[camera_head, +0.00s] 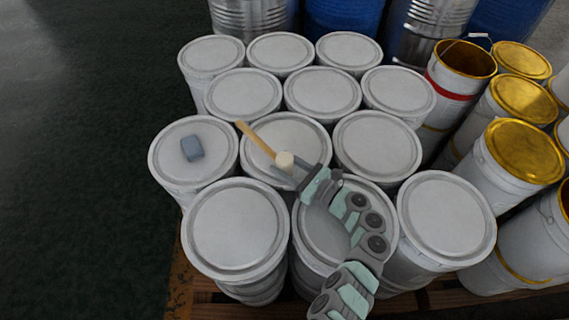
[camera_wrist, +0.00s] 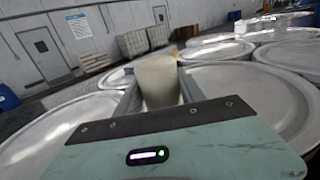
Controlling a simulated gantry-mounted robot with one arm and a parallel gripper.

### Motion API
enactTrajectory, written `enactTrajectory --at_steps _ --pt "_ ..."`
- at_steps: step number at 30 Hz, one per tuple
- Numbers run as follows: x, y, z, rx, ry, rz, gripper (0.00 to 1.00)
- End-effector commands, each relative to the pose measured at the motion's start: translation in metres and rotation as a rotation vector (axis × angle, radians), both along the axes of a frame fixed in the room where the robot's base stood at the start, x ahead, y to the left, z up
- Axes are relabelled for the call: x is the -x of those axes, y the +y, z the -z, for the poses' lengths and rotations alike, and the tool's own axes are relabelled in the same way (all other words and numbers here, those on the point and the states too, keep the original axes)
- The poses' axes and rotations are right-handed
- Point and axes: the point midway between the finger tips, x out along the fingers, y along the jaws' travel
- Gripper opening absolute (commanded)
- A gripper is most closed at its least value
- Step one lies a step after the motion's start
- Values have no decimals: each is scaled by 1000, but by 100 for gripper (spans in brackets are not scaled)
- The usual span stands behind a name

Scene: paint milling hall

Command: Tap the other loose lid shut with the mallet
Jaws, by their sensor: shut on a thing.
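In the wrist view the mallet's pale body (camera_wrist: 158,78) sits between the two fingers. The mallet is over a white lidded drum (camera_head: 303,132) in the middle of the group. My arm covers much of the lid of the front middle drum (camera_head: 318,240). Several other white drums have grey-rimmed lids, such as the front left lid (camera_head: 236,225). I cannot tell which lid is loose or whether the mallet touches one.
A blue-grey block (camera_head: 192,148) lies on the left drum's lid. The drums stand close together on a wooden pallet (camera_head: 196,296). Gold-lidded pails (camera_head: 524,152) and an open pail (camera_head: 466,60) crowd the right. Dark floor (camera_head: 80,180) is clear at left.

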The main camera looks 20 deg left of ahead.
Motion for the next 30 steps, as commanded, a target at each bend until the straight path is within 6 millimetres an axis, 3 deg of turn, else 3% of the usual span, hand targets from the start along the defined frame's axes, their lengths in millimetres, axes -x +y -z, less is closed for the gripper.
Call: enactTrajectory --at_steps 15,30 --pt "0 0 -48 0 -2 0 0" --pt "0 0 -44 0 -2 0 0"
